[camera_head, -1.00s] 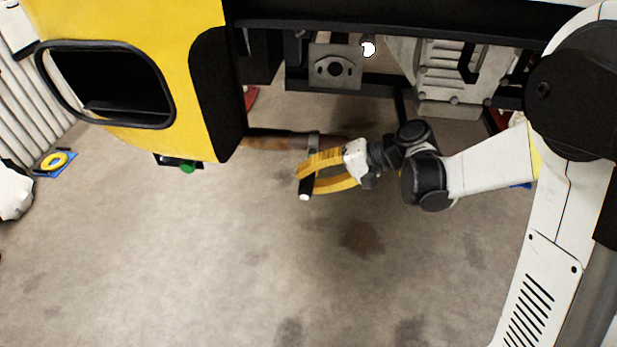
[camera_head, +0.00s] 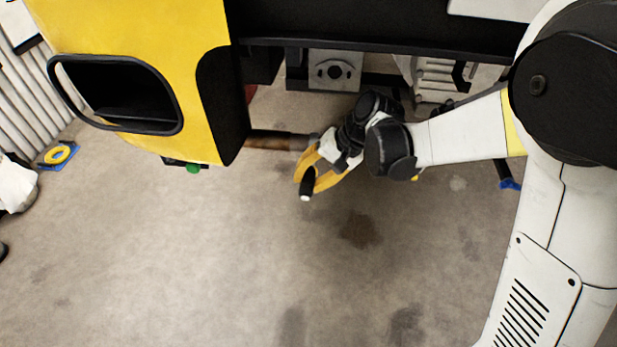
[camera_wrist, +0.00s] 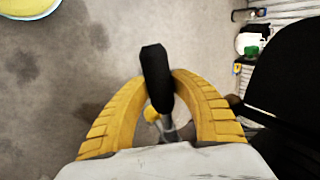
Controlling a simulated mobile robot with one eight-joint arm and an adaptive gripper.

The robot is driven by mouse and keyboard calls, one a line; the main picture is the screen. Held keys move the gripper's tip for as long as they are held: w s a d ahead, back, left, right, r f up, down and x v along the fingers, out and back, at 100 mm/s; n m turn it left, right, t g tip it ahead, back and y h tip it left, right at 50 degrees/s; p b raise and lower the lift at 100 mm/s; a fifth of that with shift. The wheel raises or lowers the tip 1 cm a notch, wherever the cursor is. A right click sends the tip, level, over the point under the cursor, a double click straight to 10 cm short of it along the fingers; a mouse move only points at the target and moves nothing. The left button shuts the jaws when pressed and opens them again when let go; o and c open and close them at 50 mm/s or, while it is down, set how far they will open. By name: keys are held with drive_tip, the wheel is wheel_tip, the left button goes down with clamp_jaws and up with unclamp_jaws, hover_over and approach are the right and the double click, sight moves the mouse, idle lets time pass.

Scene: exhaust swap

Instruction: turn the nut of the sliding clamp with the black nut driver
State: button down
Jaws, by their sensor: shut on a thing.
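My gripper (camera_head: 308,176) has yellow fingers shut on the black nut driver (camera_head: 306,188). The driver's black handle with a pale end points down and forward below the pipe. In the wrist view the handle (camera_wrist: 155,75) stands between the two fingertips, and a thin grey shaft runs down behind them. A brown exhaust pipe (camera_head: 268,141) comes out beside the yellow vehicle body. A grey band, seemingly the sliding clamp (camera_head: 299,142), sits at the pipe's right end, just above my gripper and partly hidden by it. The clamp's nut and the driver's tip cannot be made out.
The yellow vehicle body (camera_head: 140,45) hangs at upper left, with a dark underside beam (camera_head: 400,55) across the top. A bracket plate (camera_head: 334,72) hangs behind my wrist. The stained concrete floor (camera_head: 200,260) below is clear.

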drive_tip(key=h, duration=0.1)
drive_tip(key=h+p, duration=0.1)
drive_tip(key=shift+a+r+h, duration=0.15)
drive_tip(key=shift+r+h, duration=0.05)
drive_tip(key=shift+h, duration=0.2)
drive_tip(key=shift+f+h, duration=0.15)
drive_tip(key=shift+h, duration=1.45)
drive_tip(key=shift+f+h+b, duration=0.15)
drive_tip(key=shift+h+b, duration=0.35)
drive_tip(key=shift+h, duration=0.7)
